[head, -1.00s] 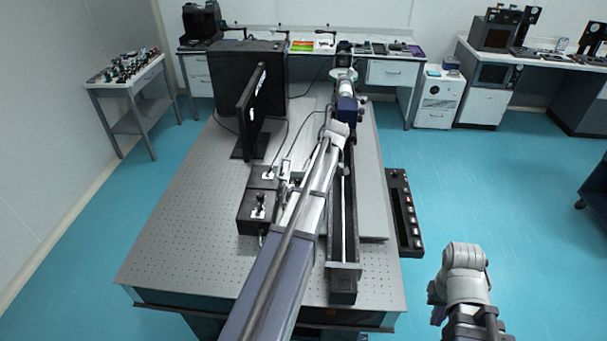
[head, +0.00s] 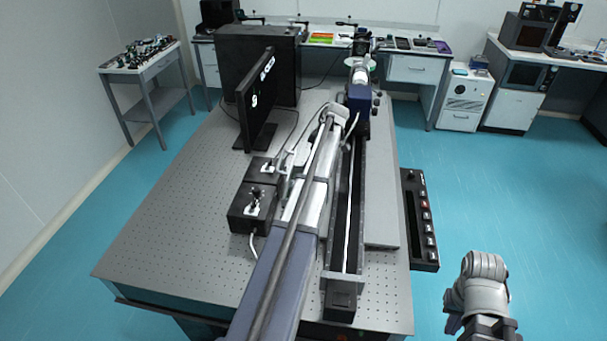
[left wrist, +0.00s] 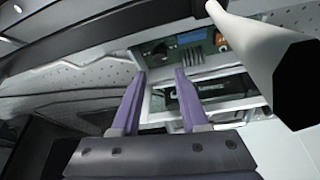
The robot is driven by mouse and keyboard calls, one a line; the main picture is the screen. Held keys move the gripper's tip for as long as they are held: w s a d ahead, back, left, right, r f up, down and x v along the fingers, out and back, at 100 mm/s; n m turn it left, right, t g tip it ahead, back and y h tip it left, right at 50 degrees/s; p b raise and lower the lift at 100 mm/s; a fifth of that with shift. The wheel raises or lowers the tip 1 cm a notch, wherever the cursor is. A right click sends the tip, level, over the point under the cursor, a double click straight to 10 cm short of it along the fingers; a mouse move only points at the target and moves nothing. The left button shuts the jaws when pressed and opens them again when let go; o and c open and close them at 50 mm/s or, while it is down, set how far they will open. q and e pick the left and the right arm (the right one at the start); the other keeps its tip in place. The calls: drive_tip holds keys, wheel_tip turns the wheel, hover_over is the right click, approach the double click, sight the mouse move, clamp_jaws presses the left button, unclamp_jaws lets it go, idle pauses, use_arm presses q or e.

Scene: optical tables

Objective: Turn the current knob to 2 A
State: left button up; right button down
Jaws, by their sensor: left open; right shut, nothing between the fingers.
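Two black control boxes stand at the left of the rail on the optical table; the nearer box (head: 246,222) carries a small dark knob (head: 257,192) with a white label. My right gripper (head: 455,312) is shut and empty, low at the right over the floor, away from the table.
A monitor (head: 256,98) with lit characters stands behind the boxes. A long dark rail (head: 343,225) runs along the table. The table's front left (head: 180,255) is clear.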

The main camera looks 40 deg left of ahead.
use_arm(q)
drive_tip(key=b+x, duration=0.6)
drive_tip(key=x, duration=0.1)
drive_tip(key=shift+f, duration=0.15)
clamp_jaws()
idle(0.3)
